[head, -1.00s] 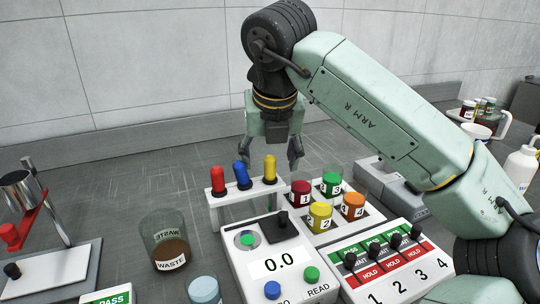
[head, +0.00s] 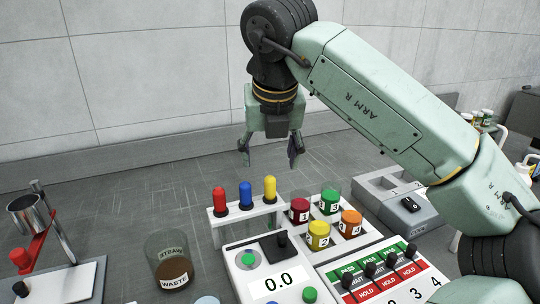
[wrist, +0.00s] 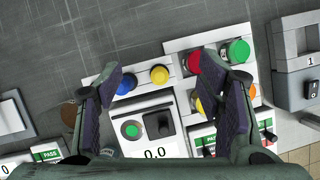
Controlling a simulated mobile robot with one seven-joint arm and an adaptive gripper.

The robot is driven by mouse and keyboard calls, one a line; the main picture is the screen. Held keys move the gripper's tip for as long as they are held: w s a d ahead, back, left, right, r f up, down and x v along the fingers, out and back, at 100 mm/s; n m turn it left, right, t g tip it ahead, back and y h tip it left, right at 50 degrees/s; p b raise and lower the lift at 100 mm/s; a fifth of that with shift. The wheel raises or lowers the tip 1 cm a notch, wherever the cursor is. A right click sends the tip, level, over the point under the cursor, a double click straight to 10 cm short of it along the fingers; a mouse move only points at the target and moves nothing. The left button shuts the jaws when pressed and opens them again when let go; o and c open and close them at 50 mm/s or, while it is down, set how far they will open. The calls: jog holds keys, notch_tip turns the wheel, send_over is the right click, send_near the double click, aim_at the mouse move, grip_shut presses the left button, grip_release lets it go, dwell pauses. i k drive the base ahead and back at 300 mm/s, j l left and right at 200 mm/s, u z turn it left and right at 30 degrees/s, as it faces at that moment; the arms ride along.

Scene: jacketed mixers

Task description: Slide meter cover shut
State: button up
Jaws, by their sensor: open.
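The meter (head: 275,278) is a white box reading 0.0, with a round well holding a green disc at its top left. Its dark sliding cover (head: 276,248) with a black knob (head: 282,239) sits to the right of the well, which is uncovered. In the wrist view the cover (wrist: 158,125) and green disc (wrist: 131,130) lie below and between my fingers. My gripper (head: 270,152) is open and empty, pointing down, well above and behind the meter in the head view.
A rack (head: 215,228) with red, blue and yellow-topped droppers stands just behind the meter. A tray (head: 375,236) of several numbered coloured jars and a PASS/HOLD switch panel (head: 425,262) stand to the right. A waste beaker (head: 170,262) stands left.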

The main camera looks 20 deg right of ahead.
aim_at(278, 248)
jog(key=k, duration=1)
